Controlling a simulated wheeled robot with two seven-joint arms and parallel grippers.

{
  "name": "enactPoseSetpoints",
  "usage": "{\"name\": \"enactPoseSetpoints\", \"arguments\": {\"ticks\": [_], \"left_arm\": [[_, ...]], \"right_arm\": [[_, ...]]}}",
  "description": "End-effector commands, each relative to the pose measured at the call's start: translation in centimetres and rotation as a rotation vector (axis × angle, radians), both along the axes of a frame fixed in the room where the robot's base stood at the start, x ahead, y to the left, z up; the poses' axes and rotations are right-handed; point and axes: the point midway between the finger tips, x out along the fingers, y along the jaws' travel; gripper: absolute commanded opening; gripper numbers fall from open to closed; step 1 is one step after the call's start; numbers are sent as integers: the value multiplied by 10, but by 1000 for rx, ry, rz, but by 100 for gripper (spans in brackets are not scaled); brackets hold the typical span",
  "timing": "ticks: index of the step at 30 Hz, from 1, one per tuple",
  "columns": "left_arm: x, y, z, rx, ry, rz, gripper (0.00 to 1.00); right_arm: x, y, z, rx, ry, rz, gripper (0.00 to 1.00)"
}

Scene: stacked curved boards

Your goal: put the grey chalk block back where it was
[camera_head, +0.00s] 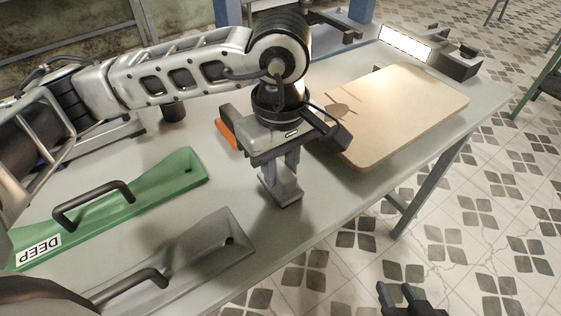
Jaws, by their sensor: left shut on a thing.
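My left gripper (284,178) points down over the table (325,215), near its front edge, between the grey board and the wooden board. It is shut on a small grey block (284,194), which looks like the grey chalk block. The fingers hide part of the block, and I cannot tell whether its underside touches the table. My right gripper (402,300) shows at the bottom edge, beyond the table's front edge. Its two dark fingers are apart, with nothing visible between them.
A green board (160,185) labelled DEEP and a grey board (205,250), both with black handles, lie at left. A pale wooden board (405,110) lies at right. An orange piece (227,132) sits behind my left gripper. Bare tabletop lies around the gripper.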

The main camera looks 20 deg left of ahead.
Motion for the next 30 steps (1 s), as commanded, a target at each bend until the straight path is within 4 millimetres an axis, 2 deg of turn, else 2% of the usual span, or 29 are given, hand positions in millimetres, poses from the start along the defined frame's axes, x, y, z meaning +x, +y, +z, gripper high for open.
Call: {"name": "enactPoseSetpoints", "arguments": {"ticks": [5, 6, 7, 8, 19, 20, 23, 30], "left_arm": [[0, 0, -6, 0, 0, 0, 1], [0, 0, -3, 0, 0, 0, 36], [0, 0, -3, 1, 1, 0, 44], [0, 0, -3, 1, 1, 0, 47], [0, 0, 4, 0, 0, 0, 47], [0, 0, 5, 0, -2, 0, 47], [1, -1, 21, -2, -6, 0, 47], [1, -1, 75, -1, -7, 0, 47]], "right_arm": [[0, 1, -6, 7, -2, -1, 36], [1, 1, -3, 8, -3, -1, 36], [1, 1, -2, 8, -4, -1, 36], [1, 1, -1, 9, -5, -1, 36], [2, 1, 11, 5, -14, 0, 36], [2, 0, 7, 3, -13, 0, 36], [1, 0, 3, 3, -10, 0, 36], [-1, 0, -4, 7, 1, -1, 36]]}}
